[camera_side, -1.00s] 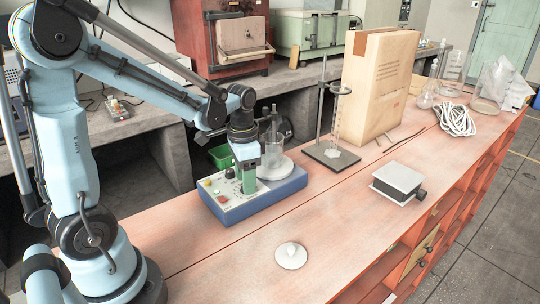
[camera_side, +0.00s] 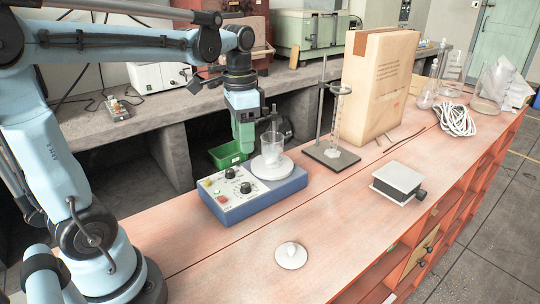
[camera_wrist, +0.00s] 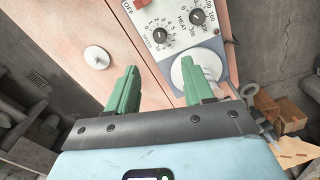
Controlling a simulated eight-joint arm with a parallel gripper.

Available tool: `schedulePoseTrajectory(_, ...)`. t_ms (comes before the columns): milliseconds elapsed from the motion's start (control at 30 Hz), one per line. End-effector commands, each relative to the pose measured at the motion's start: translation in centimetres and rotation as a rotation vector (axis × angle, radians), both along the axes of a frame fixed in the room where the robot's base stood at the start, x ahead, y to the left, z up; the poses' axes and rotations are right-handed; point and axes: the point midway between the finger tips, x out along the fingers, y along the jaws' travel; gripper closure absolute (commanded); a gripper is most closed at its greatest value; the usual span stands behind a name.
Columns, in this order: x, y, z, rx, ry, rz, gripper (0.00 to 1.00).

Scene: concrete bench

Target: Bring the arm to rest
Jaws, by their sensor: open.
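My gripper (camera_side: 243,148) hangs above the back of the blue hot plate (camera_side: 255,201), pointing down, with its green fingers to the left of the glass beaker. In the wrist view my gripper (camera_wrist: 161,72) has its two green fingers spread apart, with nothing held between them. The clear beaker (camera_side: 272,152) stands upright on the round white top of the hot plate, apart from the fingers as far as I can see. The hot plate's control panel (camera_wrist: 172,25) also shows in the wrist view, with its white top partly behind the right finger.
A white round lid-like disc (camera_side: 291,255) lies on the front of the bench. A ring stand (camera_side: 330,156), a tall cardboard package (camera_side: 378,85), a small grey platform (camera_side: 398,182) and coiled white cable (camera_side: 455,120) stand to the right.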

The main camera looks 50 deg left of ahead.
Motion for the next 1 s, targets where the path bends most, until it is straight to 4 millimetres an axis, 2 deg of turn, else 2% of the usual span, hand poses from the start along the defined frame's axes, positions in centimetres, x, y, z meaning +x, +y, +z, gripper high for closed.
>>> schedulePoseTrajectory(367,-0.3,-0.5,-0.1,0.006,-0.027,0.01,0.48)
schedulePoseTrajectory(800,-3.1,-6.3,-2.9,-0.018,-0.454,0.199,0.48)
schedulePoseTrajectory(1000,-3.7,-7.8,-4.0,-0.072,-0.585,0.259,0.48)
